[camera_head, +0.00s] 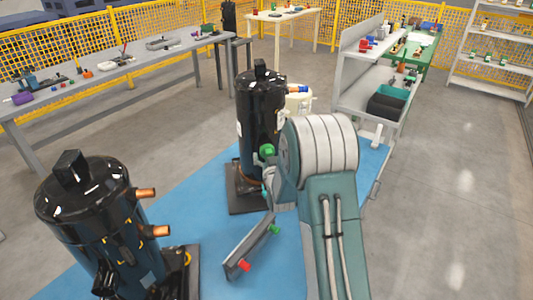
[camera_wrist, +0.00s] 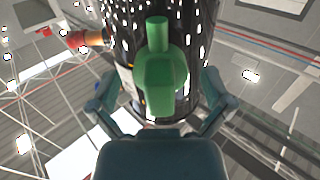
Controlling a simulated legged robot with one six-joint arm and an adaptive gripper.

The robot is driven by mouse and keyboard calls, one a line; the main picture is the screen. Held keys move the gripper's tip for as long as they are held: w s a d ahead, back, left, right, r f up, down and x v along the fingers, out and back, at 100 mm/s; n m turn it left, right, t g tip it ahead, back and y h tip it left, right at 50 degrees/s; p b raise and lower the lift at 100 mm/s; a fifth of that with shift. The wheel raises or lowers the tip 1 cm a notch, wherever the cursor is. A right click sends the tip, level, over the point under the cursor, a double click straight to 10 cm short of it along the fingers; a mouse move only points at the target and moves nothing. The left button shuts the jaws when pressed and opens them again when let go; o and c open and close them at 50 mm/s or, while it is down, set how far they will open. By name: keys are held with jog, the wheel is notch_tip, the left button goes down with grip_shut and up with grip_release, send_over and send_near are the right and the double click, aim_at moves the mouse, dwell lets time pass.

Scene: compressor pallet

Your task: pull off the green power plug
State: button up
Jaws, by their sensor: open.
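The green power plug (camera_wrist: 160,80) fills the middle of the wrist view, in front of the tall black compressor (camera_wrist: 128,20). My gripper (camera_wrist: 158,92) is open, with one finger on each side of the plug and a visible gap on both sides. I cannot tell how deep the plug sits between the fingers. In the head view the plug (camera_head: 267,151) shows as a green knob on the side of the far compressor (camera_head: 257,105). My gripper (camera_head: 269,178) is partly hidden there by my own arm.
A second black compressor (camera_head: 85,215) with copper stubs stands at the lower left. A grey bar (camera_head: 248,247) with a green and a red end piece lies on the blue mat (camera_head: 190,215). A workbench (camera_head: 120,75) stands at left, shelving (camera_head: 365,80) at right.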

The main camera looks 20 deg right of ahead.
dwell(0.3)
jog(key=c, duration=1.3)
jog(key=shift+s, duration=0.15)
jog(key=shift+s+a, duration=0.2)
jog(key=shift+s, duration=0.75)
jog(key=shift+s+a, duration=0.2)
jog(key=shift+s, duration=0.7)
jog(key=shift+s+a, duration=0.2)
jog(key=shift+s, duration=0.75)
